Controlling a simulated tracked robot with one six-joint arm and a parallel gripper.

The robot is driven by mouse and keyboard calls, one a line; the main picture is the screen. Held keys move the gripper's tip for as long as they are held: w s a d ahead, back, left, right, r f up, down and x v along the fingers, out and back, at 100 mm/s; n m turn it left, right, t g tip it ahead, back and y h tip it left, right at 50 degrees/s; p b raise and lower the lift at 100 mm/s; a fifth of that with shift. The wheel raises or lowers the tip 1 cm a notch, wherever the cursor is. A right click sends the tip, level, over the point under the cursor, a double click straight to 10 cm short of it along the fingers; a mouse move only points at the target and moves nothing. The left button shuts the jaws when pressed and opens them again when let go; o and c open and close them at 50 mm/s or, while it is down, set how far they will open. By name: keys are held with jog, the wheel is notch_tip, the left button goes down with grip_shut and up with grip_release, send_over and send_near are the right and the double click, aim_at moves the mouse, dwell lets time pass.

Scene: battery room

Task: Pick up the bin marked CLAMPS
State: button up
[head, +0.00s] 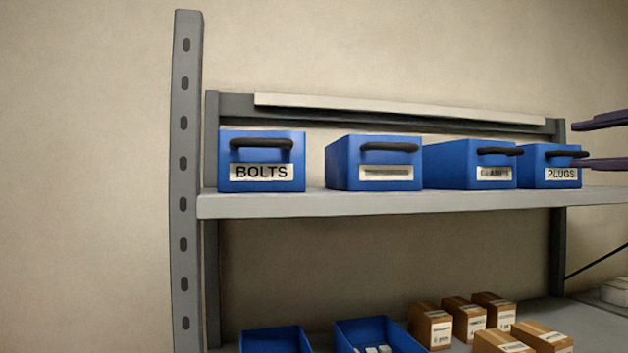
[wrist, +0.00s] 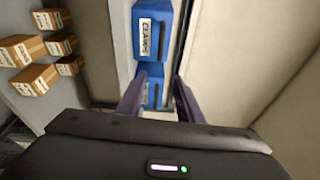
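The blue bin marked CLAMPS (head: 470,165) sits on the upper shelf, third from the left, with a black handle above its label. It also shows at the top of the wrist view (wrist: 151,35), where CLAMPS reads sideways. My gripper (head: 572,145) is at the right edge of the head view, its two purple fingers apart, one above the other. In the wrist view my gripper (wrist: 159,77) is open and empty. The blue PLUGS bin (head: 535,163) is in line with the gap between the fingers; the CLAMPS bin lies beyond them.
The BOLTS bin (head: 262,148) and a bin with an unreadable label (head: 373,150) stand left of CLAMPS on the shelf (head: 330,203). CLAMPS and PLUGS stand close together. Below are several cartons (head: 430,325) and open blue bins (head: 275,340). A grey upright (head: 186,220) stands left.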

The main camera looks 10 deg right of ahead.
jog(key=w+d, duration=0.1)
jog(key=w, duration=0.6)
jog(key=shift+w+d, duration=0.2)
jog(key=shift+w, duration=0.1)
jog(key=shift+w+d, duration=0.25)
jog(key=shift+w, duration=1.05)
jog(key=shift+w+d, duration=0.2)
jog(key=shift+w, duration=1.1)
jog(key=shift+c, duration=0.5)
grip_shut()
